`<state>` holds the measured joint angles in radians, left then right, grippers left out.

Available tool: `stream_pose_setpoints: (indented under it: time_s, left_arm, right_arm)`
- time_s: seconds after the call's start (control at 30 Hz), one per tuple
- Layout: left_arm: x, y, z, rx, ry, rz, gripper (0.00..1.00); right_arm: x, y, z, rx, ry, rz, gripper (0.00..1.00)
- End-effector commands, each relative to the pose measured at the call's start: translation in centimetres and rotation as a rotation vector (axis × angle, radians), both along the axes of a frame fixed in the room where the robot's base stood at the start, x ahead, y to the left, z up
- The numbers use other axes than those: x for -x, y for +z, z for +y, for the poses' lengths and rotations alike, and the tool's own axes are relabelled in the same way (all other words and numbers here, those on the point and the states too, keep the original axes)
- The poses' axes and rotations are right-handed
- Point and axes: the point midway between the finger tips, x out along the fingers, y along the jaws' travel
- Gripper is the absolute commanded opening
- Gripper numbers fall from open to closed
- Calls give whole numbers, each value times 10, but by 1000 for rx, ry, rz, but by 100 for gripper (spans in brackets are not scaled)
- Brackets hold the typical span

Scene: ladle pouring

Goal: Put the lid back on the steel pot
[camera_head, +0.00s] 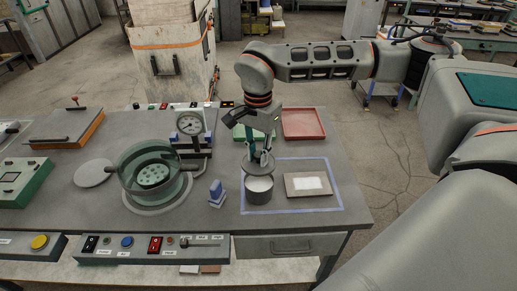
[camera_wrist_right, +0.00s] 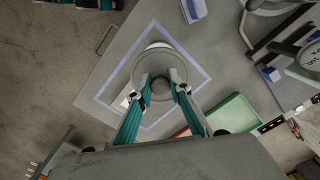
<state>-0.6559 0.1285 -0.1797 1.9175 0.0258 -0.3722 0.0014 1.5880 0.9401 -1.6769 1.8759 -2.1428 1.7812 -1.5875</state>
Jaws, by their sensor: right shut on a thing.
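The steel pot (camera_head: 258,198) is a small grey cylinder in the blue-taped square on the workbench, with white contents showing at its mouth. My right gripper (camera_head: 258,156) is above it, pointing down and shut on the round grey lid (camera_head: 258,167). In the right wrist view, the gripper (camera_wrist_right: 163,92) grips the middle of the lid (camera_wrist_right: 160,70). A white strip of the pot's contents (camera_wrist_right: 158,45) shows past the lid's edge. The lid hangs over the pot with a visible gap and covers most of it in the wrist view. My left gripper is not in view.
A brown tray with a white sheet (camera_head: 308,184) lies right of the pot. A blue block on a stand (camera_head: 216,192) stands left. A green glass-walled vessel (camera_head: 154,172) and a gauge (camera_head: 189,124) stand farther left. Green (camera_head: 243,132) and red trays (camera_head: 303,124) lie behind.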

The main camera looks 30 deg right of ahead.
Motion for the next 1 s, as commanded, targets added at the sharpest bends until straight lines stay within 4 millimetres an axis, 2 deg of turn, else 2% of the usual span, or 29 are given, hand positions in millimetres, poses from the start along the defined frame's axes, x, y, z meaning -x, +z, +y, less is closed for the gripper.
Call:
stream_pose_setpoints:
  time_s: [0.27,0.5,0.8,1.0]
  left_arm:
    - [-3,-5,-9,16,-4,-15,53]
    - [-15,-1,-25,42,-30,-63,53]
    - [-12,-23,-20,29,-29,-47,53]
    - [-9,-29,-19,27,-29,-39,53]
  right_arm:
    - [0,-13,0,0,-6,0,0]
    - [0,-34,0,0,-4,0,0]
    - [0,-56,0,0,-4,2,0]
    - [0,-64,0,0,-4,1,0]
